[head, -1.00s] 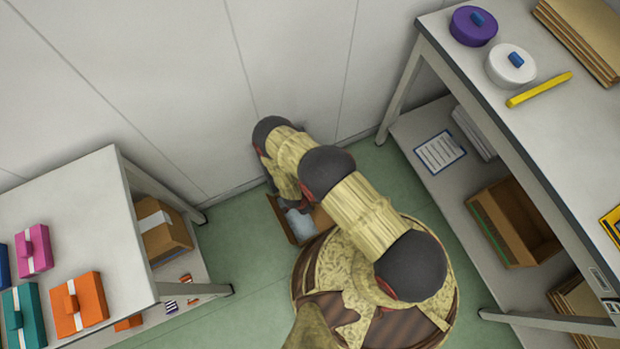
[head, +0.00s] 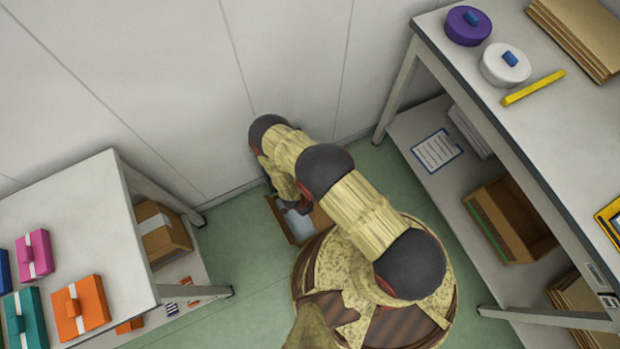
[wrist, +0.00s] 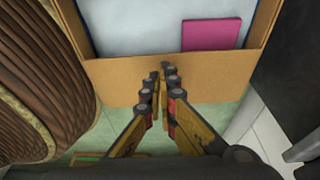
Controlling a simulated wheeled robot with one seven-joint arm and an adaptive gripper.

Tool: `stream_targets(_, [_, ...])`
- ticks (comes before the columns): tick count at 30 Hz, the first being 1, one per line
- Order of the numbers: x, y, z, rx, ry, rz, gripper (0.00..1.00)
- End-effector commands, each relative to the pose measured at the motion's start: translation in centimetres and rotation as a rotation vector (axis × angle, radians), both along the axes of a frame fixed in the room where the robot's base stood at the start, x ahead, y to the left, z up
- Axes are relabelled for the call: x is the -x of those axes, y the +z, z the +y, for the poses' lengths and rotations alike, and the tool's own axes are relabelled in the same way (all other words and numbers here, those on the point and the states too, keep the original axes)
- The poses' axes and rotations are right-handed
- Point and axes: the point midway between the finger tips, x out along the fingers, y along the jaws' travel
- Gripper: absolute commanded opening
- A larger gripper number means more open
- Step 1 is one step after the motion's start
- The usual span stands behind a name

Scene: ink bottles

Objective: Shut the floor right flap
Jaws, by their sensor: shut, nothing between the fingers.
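An open cardboard box stands on the green floor; its brown left side (head: 277,221) shows in the head view, left of my round base. My arm and base hide much of it. In the wrist view, a cardboard flap (wrist: 225,75) spreads outward from the box's near edge; it appears to be the right flap. My gripper (wrist: 161,78) is shut and empty, with its fingertips over this flap. I cannot tell whether they touch it. The box holds something pale (wrist: 135,25) and a pink piece (wrist: 211,35). In the head view, my arm hides the fingers.
A wall (head: 170,90) rises close behind the box. A white table (head: 65,215) with gift boxes stands left. A shelf table (head: 550,130) stands right, with an open carton (head: 505,225) on its lower shelf. Green floor (head: 245,265) is clear left of my base.

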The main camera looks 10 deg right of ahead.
Motion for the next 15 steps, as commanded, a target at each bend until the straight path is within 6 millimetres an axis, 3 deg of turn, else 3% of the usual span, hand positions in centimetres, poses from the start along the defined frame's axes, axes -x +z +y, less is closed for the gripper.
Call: stream_targets(15, [0.5,7.6,2.1,0.000,0.001,0.000,0.00])
